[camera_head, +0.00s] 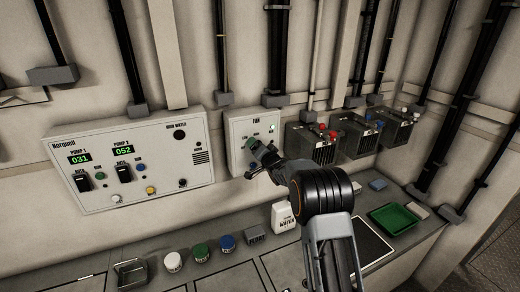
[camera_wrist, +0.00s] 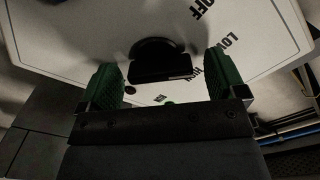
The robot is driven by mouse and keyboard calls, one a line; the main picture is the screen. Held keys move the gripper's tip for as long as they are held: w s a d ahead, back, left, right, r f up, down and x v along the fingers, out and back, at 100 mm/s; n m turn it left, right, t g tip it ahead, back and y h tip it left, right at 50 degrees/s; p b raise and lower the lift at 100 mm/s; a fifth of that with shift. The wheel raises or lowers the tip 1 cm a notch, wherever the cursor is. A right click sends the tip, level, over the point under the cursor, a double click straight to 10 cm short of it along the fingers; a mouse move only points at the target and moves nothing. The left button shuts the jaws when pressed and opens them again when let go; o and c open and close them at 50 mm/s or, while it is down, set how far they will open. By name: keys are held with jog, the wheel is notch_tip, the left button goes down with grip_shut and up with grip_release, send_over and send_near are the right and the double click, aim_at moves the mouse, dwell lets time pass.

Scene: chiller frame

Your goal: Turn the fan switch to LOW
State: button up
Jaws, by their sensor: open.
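The black fan switch (camera_wrist: 160,58) shows between the two green fingertips of my open gripper (camera_wrist: 164,80). A gap shows on both sides of the switch. I cannot tell which label the switch points to.
A Norquell pump panel (camera_head: 135,160) with displays and switches is on the left. Below is a counter with several jars, a white water container (camera_head: 285,217) and a green tray (camera_head: 394,217).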

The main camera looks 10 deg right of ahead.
jog(key=shift+s, duration=0.1)
jog(key=s+d+b, duration=0.2)
jog(key=s+b, duration=0.1)
jog(key=s, duration=1)
jog(key=shift+s+d+b, duration=0.15)
jog(key=shift+d+b, duration=0.2)
jog(key=s+d+f+n+g+h, duration=0.3)
jog(key=s+d+f+g+h, duration=0.15)
jog(key=s+f+g, duration=0.45)
jog(key=s+a+r+n+g, duration=0.1)
jog(key=s+a, duration=0.1)
jog(key=s, duration=0.5)
jog(key=s+a+r+n+g, duration=0.1)
jog(key=s+a+r+g, duration=0.1)
jog(key=s, duration=0.6)
jog(key=s+a+r+n+g+y, duration=0.1)
jog(key=s+a, duration=0.3)
jog(key=s, duration=0.3)
jog(key=shift+s+r+n+g, duration=0.2)
jog(key=shift+r+n+g, duration=0.1)
jog(key=shift+n, duration=0.1)
